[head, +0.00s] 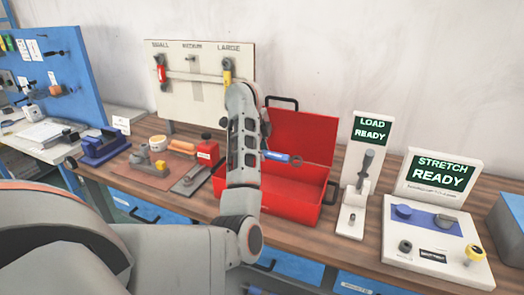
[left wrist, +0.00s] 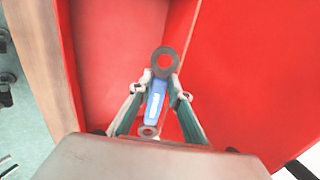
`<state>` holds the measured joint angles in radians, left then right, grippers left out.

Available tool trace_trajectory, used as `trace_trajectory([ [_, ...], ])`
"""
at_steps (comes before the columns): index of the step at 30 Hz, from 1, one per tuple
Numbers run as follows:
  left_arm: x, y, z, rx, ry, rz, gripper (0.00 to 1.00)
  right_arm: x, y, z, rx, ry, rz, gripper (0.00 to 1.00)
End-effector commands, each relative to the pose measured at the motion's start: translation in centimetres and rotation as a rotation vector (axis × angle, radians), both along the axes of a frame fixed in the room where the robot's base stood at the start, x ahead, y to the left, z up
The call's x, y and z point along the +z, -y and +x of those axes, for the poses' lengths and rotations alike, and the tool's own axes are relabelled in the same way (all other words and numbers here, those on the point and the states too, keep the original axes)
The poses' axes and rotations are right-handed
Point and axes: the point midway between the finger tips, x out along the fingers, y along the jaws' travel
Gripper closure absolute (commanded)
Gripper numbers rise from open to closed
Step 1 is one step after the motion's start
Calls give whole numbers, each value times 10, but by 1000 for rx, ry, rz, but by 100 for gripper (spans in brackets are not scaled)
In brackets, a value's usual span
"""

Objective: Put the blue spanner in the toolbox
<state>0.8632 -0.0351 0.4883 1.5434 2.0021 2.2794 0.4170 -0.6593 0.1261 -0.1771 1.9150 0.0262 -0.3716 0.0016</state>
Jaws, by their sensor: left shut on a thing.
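The blue spanner (head: 283,157) shows beside my left arm in the head view, over the open red toolbox (head: 318,190). In the left wrist view my left gripper (left wrist: 160,90) is shut on the blue handle of the spanner (left wrist: 156,102). Its grey ring end points away from the wrist, and a smaller ring end is nearer the wrist. Red toolbox surfaces (left wrist: 108,50) fill most of that view behind the spanner. In the head view my forearm hides the left gripper's fingers and the toolbox's left part. My right gripper is not in view.
The toolbox lid (head: 305,135) stands open at the back. A tool board (head: 205,65) behind holds a red spanner (head: 161,70) and a yellow one (head: 227,72); its middle place is empty. A lever stand (head: 352,220) and a "STRETCH READY" panel (head: 440,240) stand to the right.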

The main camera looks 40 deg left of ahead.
Motion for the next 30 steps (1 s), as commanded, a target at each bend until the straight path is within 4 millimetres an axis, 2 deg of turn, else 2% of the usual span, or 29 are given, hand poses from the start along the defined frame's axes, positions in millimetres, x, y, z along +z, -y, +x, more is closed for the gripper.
trace_trajectory([
  [9,-32,-1,0,1,0,2,98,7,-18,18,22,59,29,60],
  [15,-50,0,0,0,-1,1,98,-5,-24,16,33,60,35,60],
  [30,-91,-1,0,0,-1,2,98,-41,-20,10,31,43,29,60],
])
